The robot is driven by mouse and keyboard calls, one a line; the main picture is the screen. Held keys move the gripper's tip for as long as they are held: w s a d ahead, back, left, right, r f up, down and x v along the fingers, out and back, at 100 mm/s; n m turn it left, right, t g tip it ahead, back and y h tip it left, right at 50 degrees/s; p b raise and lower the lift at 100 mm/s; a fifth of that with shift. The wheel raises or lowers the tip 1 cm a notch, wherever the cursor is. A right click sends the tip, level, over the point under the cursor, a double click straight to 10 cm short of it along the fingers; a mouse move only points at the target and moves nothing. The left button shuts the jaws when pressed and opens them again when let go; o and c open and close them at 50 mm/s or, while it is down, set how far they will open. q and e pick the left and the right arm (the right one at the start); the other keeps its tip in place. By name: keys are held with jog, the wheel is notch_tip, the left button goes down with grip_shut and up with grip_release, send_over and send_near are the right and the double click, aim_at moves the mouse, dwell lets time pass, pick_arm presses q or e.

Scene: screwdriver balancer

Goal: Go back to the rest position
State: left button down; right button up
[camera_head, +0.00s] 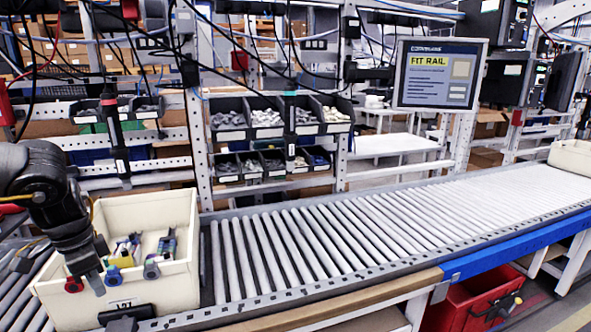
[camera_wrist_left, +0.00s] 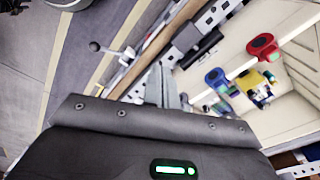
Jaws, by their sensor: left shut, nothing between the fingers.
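My left gripper (camera_head: 95,284) comes in from the left over the near left part of a cream bin (camera_head: 178,290). Its fingers are together and hold nothing. In the left wrist view the closed fingers (camera_wrist_left: 160,84) point toward the bin's near side, with the bin wall (camera_wrist_left: 215,50) beyond them. Several tools with red, blue and yellow parts lie in the bin, among them a blue-ended one (camera_head: 152,268) and a red-ended one (camera_wrist_left: 262,45). Whether the fingers touch the bin rim cannot be told. My right gripper is not in view.
The bin stands on a roller conveyor (camera_head: 300,240) whose rollers are clear to the right. Another cream bin (camera_head: 572,156) is at the far right end. Part bins (camera_head: 268,118), hanging cables and a "FIT RAIL" screen (camera_head: 438,75) are behind. A red crate (camera_head: 470,303) sits below.

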pick_arm(q)
jog(key=s+a+f+t+h, duration=0.1)
jog(key=s+a+f+t, duration=0.3)
jog(key=a+f, duration=0.6)
jog(key=s+d+f+n+t, duration=0.1)
jog(key=s+f+t, duration=0.15)
jog(key=f, duration=0.35)
jog(key=s+d+f+t, duration=0.1)
jog(key=s+d+f, duration=0.1)
jog(key=s+f, duration=0.35)
jog(key=s+d+f+n+y, duration=0.3)
jog(key=s+d+f+n, duration=0.1)
jog(key=s+d+f, duration=0.4)
jog(key=s+d+n+g+h, duration=0.1)
jog(key=s+d+g, duration=0.15)
jog(key=d, duration=0.55)
jog(key=s+d+n+g+h, duration=0.15)
jog(key=s+d, duration=0.25)
jog(key=d, duration=0.4)
notch_tip(320, 180, down, 28)
jog(key=s+m+g, duration=0.1)
jog(key=s+g, duration=0.1)
jog(key=s+a+f+g+y, duration=0.1)
jog(key=s+a+f, duration=0.3)
jog(key=s+f, duration=1)
jog(key=shift+s+f, duration=0.4)
jog(key=shift+s, duration=0.35)
